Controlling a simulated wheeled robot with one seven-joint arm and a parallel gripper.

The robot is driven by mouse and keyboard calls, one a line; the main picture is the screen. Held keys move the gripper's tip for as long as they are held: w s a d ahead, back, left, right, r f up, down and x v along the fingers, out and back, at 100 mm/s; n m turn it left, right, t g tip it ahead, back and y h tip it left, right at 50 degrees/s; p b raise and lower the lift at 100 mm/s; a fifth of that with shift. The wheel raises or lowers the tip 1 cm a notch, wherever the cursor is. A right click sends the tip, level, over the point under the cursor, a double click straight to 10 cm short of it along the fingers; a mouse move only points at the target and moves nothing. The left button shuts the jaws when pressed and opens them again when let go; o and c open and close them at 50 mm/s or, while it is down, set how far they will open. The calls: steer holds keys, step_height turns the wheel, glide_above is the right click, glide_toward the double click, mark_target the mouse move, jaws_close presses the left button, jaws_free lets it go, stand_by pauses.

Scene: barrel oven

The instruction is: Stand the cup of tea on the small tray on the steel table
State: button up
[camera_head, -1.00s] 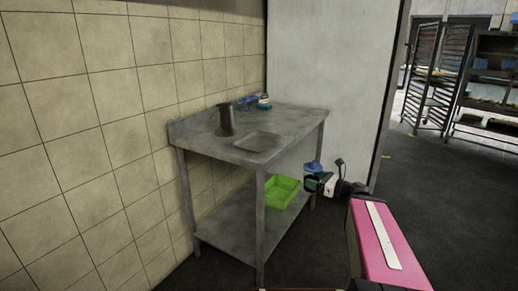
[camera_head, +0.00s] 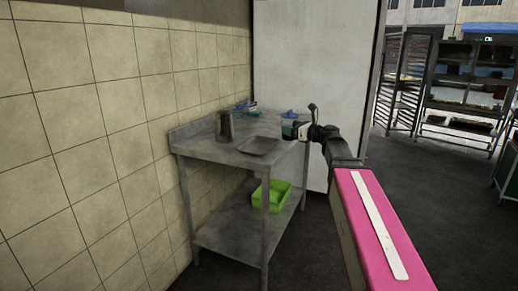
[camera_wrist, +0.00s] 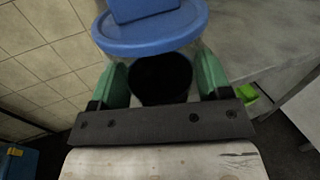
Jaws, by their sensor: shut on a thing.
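My gripper (camera_head: 292,129) is shut on the cup, whose blue lid-like top (camera_head: 289,115) shows above the fingers at the table's right end. In the wrist view the cup's dark round body (camera_wrist: 161,78) sits between the green fingers, with the blue top (camera_wrist: 150,32) above it; the tea itself is hidden. The cup looks roughly upright. The small grey tray (camera_head: 260,146) lies empty on the steel table (camera_head: 205,145), left of my gripper in the head view. I cannot tell whether the cup is over the tabletop.
A dark metal jug (camera_head: 224,127) stands left of the tray. Small blue items (camera_head: 243,105) lie at the table's back. A green crate (camera_head: 271,193) sits on the lower shelf. Tiled wall is at left, a pale panel (camera_head: 312,70) behind, racks (camera_head: 462,95) at right.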

mark_target(287, 120)
steer(key=a+r, duration=0.1)
steer(key=w+r, duration=0.1)
steer(key=r, duration=0.1)
steer(key=shift+a, duration=0.4)
steer(key=shift+w+a+r, duration=0.1)
steer(key=shift+w+a, duration=0.05)
steer(key=shift+a, duration=0.05)
steer(key=w+a+f, duration=0.2)
steer(key=a, duration=0.1)
steer(key=w+a+f, duration=0.2)
steer(key=w, duration=0.1)
steer(key=w+a+f, duration=0.2)
steer(key=a, duration=0.1)
steer(key=shift+w+a+f, duration=0.25)
steer(key=shift+a+f, duration=0.05)
steer(key=shift+f, duration=2.1)
steer(key=o, duration=1)
steer(key=shift+f, duration=0.1)
